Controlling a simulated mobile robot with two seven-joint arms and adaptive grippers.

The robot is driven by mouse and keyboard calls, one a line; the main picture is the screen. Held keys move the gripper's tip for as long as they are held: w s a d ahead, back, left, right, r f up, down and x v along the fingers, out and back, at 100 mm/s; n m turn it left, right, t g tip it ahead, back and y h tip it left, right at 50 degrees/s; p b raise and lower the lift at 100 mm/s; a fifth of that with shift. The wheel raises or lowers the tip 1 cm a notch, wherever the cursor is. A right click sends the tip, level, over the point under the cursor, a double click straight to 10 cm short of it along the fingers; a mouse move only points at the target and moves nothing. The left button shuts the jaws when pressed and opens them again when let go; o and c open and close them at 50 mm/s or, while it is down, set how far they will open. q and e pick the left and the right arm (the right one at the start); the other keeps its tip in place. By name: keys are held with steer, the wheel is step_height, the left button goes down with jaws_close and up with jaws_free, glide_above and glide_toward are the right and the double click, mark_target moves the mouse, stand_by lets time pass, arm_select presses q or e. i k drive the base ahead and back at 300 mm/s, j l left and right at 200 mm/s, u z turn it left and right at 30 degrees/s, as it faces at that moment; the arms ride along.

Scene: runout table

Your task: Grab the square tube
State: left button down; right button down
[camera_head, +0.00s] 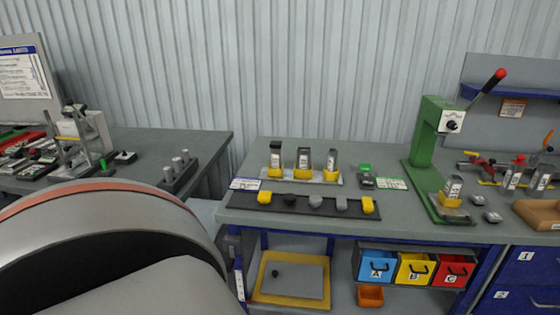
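Three upright square tubes stand in a row on a light plate on the middle table: a left one (275,157), a middle one (304,159) and a right one (332,161). Each is grey with a white label and has a yellow piece at its foot. A similar labelled tube (453,188) stands under the green press (428,135), also with yellow at its foot. Two more labelled tubes, one (511,178) beside the other (541,178), stand at the right. I cannot tell which one the task means. Neither gripper shows in view.
A dark strip (290,203) with yellow and grey caps lies before the row. The press has a red-tipped lever (489,82). A tan tray (538,213) is at right. A large link of mine fills the lower left.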

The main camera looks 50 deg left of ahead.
mark_target(275, 154)
steer(key=u, duration=1.8)
steer(key=i+l+z, duration=0.3)
steer(key=z, duration=0.2)
